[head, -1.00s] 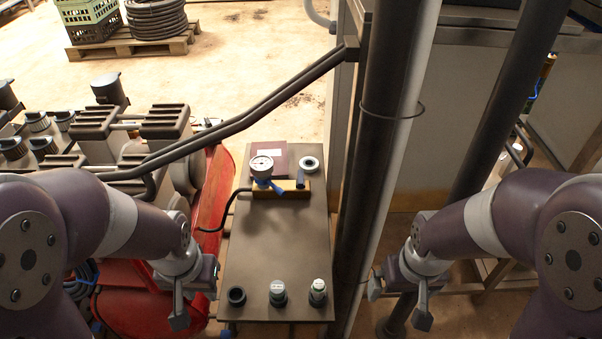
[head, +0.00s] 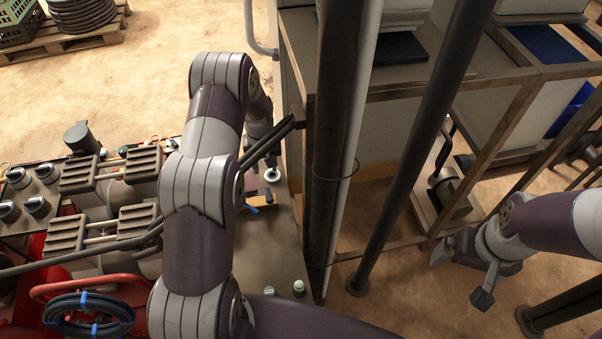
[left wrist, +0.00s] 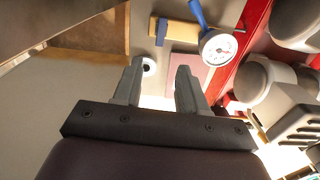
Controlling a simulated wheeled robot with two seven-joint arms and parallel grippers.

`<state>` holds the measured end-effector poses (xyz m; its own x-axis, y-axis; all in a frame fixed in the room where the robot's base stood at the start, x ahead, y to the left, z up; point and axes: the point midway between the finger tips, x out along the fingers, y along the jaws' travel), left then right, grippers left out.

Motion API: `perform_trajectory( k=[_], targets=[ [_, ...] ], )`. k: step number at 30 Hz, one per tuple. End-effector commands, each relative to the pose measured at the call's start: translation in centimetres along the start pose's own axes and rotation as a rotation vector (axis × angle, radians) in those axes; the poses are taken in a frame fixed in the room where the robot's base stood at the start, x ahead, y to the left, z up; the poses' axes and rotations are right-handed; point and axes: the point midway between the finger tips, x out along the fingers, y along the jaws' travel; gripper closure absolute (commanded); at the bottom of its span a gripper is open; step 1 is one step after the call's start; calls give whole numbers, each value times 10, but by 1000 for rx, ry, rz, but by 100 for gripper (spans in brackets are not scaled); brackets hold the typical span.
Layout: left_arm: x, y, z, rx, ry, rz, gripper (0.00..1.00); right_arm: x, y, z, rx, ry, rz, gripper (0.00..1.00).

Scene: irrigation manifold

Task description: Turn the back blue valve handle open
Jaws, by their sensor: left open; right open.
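The blue valve handle (head: 252,210) sits by a small wooden block (head: 264,201) on the brown table, partly hidden behind my left arm in the head view. In the left wrist view, the blue handle (left wrist: 197,13) slants beside the wooden block (left wrist: 176,31), with a white-faced gauge (left wrist: 218,46) at its end. My left gripper (head: 262,160) is over the table's far end, open and empty. Its open fingers (left wrist: 160,72) point toward the block, apart from the handle. My right gripper (head: 462,275) is open and empty, right of the posts.
A white ring (left wrist: 148,66) and a flat reddish box (left wrist: 190,70) lie near the block. Dark posts (head: 335,130) stand right of the table. A dark rail (head: 90,255) crosses behind my left arm.

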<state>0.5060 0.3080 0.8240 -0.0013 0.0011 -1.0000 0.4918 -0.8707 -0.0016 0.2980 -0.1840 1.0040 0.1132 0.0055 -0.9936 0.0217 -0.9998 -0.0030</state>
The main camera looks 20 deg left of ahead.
Motion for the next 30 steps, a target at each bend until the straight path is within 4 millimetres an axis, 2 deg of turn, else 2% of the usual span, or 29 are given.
perform_trajectory(
  k=[5, 12, 18, 23, 30],
  targets=[
    [17, 0, 0, -39, -6, -2, 58, -2, 0, 0, 0, 1, 0, 0],
    [79, 0, 1, -37, -6, -2, 58, -9, 0, -2, 0, 1, 0, 0],
    [114, 0, 0, -36, -3, -1, 58, -12, 0, -2, 0, 2, 0, 0],
    [124, 1, 0, -36, -2, 0, 58, -12, 0, -2, 0, 2, 0, 0],
    [126, 1, 0, -36, -2, 0, 58, -12, 0, -2, 0, 1, 0, 0]
  ],
)
